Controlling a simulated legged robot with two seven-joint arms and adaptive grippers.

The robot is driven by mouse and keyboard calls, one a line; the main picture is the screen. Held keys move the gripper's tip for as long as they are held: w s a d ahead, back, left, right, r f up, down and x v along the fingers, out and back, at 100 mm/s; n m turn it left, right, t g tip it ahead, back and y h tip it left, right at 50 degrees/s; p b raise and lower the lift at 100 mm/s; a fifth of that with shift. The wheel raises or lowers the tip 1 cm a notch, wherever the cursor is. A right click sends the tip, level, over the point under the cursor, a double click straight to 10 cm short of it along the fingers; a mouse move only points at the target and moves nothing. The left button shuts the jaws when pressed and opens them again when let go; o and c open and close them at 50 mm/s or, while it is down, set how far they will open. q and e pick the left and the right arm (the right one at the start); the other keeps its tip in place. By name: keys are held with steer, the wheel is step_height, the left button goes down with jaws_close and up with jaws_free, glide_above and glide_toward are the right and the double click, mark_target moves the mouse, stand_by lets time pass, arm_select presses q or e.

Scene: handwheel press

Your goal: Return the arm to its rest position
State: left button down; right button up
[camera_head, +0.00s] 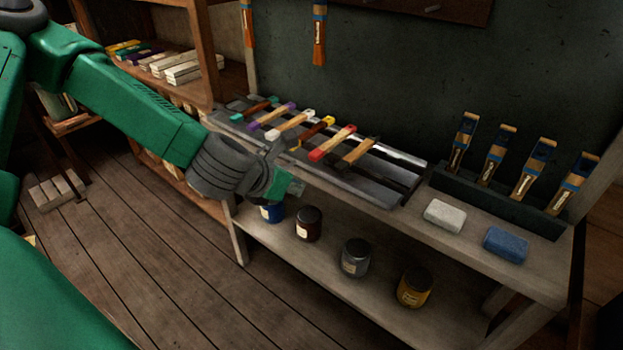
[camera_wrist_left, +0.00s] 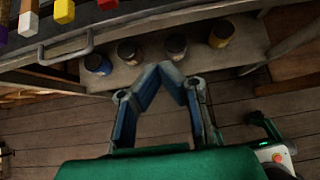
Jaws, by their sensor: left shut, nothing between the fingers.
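My left arm comes in from the left in the head view, with its gripper (camera_head: 280,184) in front of the near edge of the workbench (camera_head: 405,222). In the left wrist view the two fingers of that gripper (camera_wrist_left: 160,68) lean together at their tips, shut with nothing between them. The gripper appears apart from the bench and holds no tool. My right gripper shows in neither view.
A grey tray (camera_head: 378,192) with several colored-handled tools lies on the bench. A white block (camera_head: 445,215) and a blue block (camera_head: 505,244) lie to its right. Jars, including a yellow one (camera_head: 415,288), stand on the lower shelf.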

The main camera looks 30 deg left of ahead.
arm_select(q)
steer(key=s+d+f+m+g, duration=0.25)
steer(key=s+f+m, duration=0.25)
steer(key=f+m, duration=0.25)
steer(key=s+d+f+m+g, duration=0.2)
steer(key=s+d+f+m, duration=0.1)
steer(key=s+f+m, duration=0.4)
steer(key=s+f+m+g, duration=0.2)
steer(key=s+f+m, duration=0.2)
steer(key=m, duration=0.6)
steer(key=s+a+f+m+g+y+b, duration=0.1)
steer(key=s+f+m, duration=0.3)
steer(key=s+m, duration=0.5)
steer(key=shift+a+m+g, duration=0.2)
steer(key=shift+m+g, duration=0.45)
steer(key=shift+m, duration=0.4)
steer(key=shift+w+a, duration=0.1)
